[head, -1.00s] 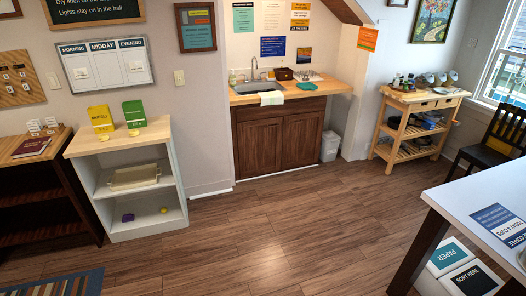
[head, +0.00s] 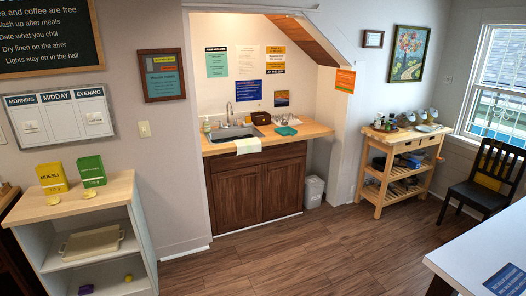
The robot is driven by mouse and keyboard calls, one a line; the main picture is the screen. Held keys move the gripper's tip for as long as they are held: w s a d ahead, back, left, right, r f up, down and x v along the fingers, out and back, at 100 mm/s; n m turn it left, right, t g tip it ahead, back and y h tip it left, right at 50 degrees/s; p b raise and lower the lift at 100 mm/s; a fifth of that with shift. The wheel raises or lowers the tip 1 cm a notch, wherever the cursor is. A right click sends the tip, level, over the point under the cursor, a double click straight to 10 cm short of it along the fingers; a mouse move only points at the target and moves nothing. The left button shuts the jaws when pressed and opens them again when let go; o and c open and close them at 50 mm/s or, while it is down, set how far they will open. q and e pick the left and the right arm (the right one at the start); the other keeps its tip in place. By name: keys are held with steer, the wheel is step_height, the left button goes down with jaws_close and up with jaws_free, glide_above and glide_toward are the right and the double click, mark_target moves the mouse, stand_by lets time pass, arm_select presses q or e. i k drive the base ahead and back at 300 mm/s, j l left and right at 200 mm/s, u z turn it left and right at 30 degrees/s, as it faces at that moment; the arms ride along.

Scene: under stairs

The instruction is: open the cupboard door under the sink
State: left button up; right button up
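The sink cupboard stands in the alcove under the sloping stair underside, with two dark brown wooden doors, both shut. Its left door (head: 236,195) and right door (head: 283,188) meet in the middle. Handles are too small to make out. Above them is a wooden counter (head: 314,131) with a metal sink (head: 231,132) and tap. A pale cloth (head: 248,146) hangs over the counter's front edge, above the left door. Neither of my grippers shows in the head view.
The wooden floor (head: 300,250) before the cupboard is clear. A white shelf unit (head: 146,245) stands at left, a white bin (head: 314,191) right of the cupboard, then a wooden trolley (head: 379,199). A white table (head: 470,262) fills the lower right, near a dark chair (head: 484,190).

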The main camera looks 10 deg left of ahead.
mark_target(238, 193)
steer(key=i+j+u, duration=0.2)
steer(key=i+u, duration=0.2)
steer(key=i, duration=0.45)
steer(key=i+u, duration=0.4)
steer(key=i, duration=0.45)
